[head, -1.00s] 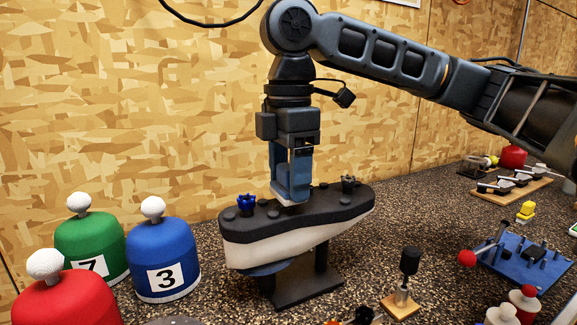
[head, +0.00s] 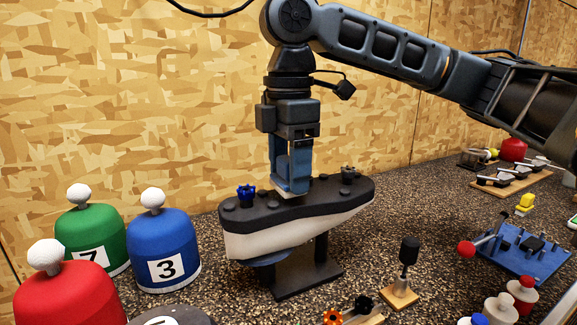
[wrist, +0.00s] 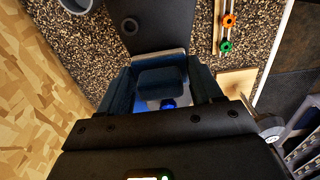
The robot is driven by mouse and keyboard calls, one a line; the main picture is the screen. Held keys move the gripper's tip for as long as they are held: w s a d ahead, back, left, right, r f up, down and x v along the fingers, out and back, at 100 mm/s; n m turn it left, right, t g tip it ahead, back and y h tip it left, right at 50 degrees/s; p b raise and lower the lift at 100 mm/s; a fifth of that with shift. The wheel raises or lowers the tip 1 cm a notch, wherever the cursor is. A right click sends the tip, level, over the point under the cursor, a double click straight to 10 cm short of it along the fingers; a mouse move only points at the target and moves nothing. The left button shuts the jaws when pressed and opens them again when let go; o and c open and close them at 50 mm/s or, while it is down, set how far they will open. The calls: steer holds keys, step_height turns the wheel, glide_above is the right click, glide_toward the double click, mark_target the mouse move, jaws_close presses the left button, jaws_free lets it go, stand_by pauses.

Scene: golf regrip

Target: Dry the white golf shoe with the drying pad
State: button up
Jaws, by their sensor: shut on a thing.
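The white golf shoe (head: 290,235) is held sole-up on a dark stand (head: 310,270). Its white side faces me, and its black sole (head: 325,198) carries several dark studs and one blue one. My gripper (head: 289,188) points down over the middle of the sole and is shut on a blue-grey block with a pale lower edge, which looks like the drying pad (head: 283,168). The pad also shows between the fingers in the wrist view (wrist: 160,78). Its lower edge is at or just above the sole; I cannot tell whether they touch. Part of the sole shows in the wrist view (wrist: 160,28).
Green (head: 93,240), blue (head: 162,245) and red (head: 70,295) domed covers with white knobs stand at the left. A small black-knobbed post (head: 409,252) and a blue board with a red-balled lever (head: 525,250) are at the right. A wooden-patterned wall (head: 120,100) is close behind.

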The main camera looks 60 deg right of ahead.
steer(key=shift+f, duration=0.6)
stand_by(0.3)
steer(key=shift+w+d, duration=0.1)
steer(key=shift+w+d+r, duration=0.15)
steer(key=shift+w+d, duration=0.2)
steer(key=shift+w, duration=0.15)
steer(key=shift+s+a+f+p, duration=0.2)
steer(key=shift+s+a+p, duration=0.55)
steer(key=shift+s, duration=0.45)
steer(key=shift+w+d+r+p, duration=0.1)
steer(key=shift+w+d+p, duration=0.1)
steer(key=shift+w+d, duration=0.3)
steer(key=shift+w+d+p, duration=0.15)
steer(key=shift+w+d, duration=0.05)
steer(key=shift+w, duration=0.5)
steer(key=shift+s, duration=0.1)
